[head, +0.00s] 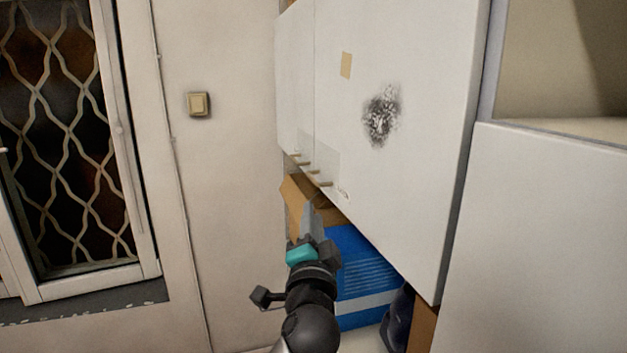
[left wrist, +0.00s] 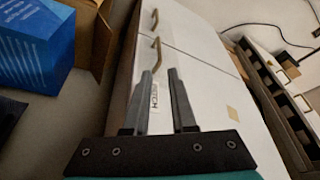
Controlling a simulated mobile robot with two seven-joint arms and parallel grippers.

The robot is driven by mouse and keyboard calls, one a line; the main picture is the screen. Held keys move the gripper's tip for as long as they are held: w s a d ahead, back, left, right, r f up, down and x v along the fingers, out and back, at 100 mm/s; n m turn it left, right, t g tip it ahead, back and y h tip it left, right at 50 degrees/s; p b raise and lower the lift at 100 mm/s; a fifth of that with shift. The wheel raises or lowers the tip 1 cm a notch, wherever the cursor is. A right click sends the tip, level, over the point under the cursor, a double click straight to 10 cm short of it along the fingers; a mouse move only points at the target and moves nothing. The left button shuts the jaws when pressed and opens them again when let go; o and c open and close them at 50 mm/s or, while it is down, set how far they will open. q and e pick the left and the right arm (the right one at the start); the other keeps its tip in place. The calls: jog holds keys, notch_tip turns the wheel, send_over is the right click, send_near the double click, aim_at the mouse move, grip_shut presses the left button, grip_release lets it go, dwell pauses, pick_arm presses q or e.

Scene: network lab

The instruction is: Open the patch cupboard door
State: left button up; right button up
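The patch cupboard door (head: 420,60) is a large white wall-cupboard door with a dark smudge and a tan patch; it looks shut. A small label reading roughly "PATCH" (left wrist: 154,95) shows between my fingers in the left wrist view. A slim tan handle (head: 321,183) sits near the door's lower left corner. In the left wrist view this handle (left wrist: 157,57) stands just beyond my fingertips. My left gripper (head: 308,206) is below the handle, pointing up at it. Its fingers (left wrist: 160,73) are apart with nothing seen between them. My right gripper is not in view.
A narrower white door (head: 294,80) with its own handle (left wrist: 154,19) adjoins it. A blue box (head: 362,262) and an open cardboard box (head: 296,203) stand below the cupboard. A light switch (head: 199,104) and a barred window (head: 50,130) are at left.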

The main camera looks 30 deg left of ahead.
aim_at(314, 180)
pick_arm(q)
jog(key=p+x, duration=0.2)
jog(key=x, duration=1.1)
jog(key=shift+w, duration=0.1)
grip_shut()
dwell(1.1)
